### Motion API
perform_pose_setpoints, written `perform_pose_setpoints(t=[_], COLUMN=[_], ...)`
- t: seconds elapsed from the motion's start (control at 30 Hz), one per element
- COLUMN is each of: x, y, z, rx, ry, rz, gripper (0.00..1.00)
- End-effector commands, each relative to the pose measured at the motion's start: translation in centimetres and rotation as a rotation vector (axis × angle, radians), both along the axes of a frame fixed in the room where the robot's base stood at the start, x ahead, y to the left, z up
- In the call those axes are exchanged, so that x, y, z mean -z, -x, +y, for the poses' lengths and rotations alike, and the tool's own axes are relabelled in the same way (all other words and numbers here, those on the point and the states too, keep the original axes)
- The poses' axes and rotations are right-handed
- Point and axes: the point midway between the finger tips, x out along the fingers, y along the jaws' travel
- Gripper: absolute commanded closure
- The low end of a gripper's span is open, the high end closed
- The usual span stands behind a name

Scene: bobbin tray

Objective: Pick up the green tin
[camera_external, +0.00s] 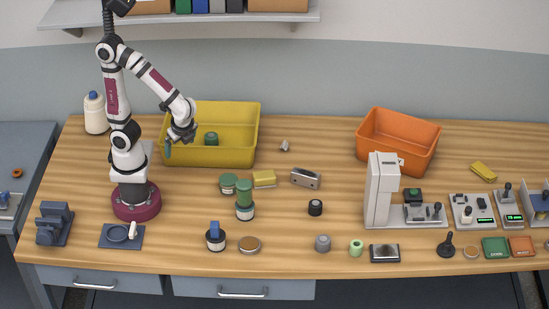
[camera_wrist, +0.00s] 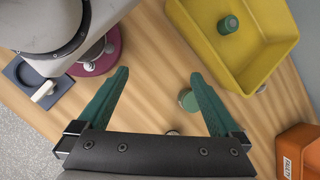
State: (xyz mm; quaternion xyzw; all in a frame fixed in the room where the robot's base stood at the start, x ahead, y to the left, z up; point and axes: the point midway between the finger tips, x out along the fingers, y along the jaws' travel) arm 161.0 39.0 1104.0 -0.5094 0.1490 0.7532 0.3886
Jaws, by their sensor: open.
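A low round green tin (camera_external: 228,184) stands on the wooden table in front of the yellow bin. In the wrist view a round green-topped thing (camera_wrist: 186,98), probably this tin, shows beside the right finger, which partly covers it. Another green round thing (camera_external: 211,139) sits inside the yellow bin (camera_external: 250,150); it also shows in the wrist view (camera_wrist: 228,25). A taller green-and-white container (camera_external: 244,198) stands just in front of the low tin. My gripper (camera_external: 174,146) is open and empty, raised near the bin's left end; its green fingers are spread in the wrist view (camera_wrist: 160,73).
A yellow block (camera_external: 264,179) and a metal box (camera_external: 306,178) lie right of the tin. An orange bin (camera_external: 410,135) is farther right.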

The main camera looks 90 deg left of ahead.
Motion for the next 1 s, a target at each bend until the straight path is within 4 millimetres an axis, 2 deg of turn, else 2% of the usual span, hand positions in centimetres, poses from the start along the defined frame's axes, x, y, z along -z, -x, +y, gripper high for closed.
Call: perform_pose_setpoints(t=[0.1, 0.2, 0.33, 0.47, 0.57, 0.7, 0.8, 1.0], x=[3.6, 7.1, 11.0, 12.8, 13.6, 15.3, 16.2, 17.1], y=[-3.7, -6.3, -7.9, -8.3, -8.9, -10.3, -11.2, -12.1], z=[-1.8, -4.4, -7.2, -8.2, -6.8, -3.1, -1.0, 0.9], rx=[0.343, 0.625, 0.894, 1.007, 1.016, 1.010, 1.010, 1.013], ry=[-0.263, -0.465, -0.641, -0.710, -0.718, -0.714, -0.712, -0.713], rz=[0.174, 0.245, 0.282, 0.289, 0.294, 0.297, 0.297, 0.293], gripper=[0.00, 0.00, 0.00, 0.00, 0.00, 0.00, 0.00, 0.00])
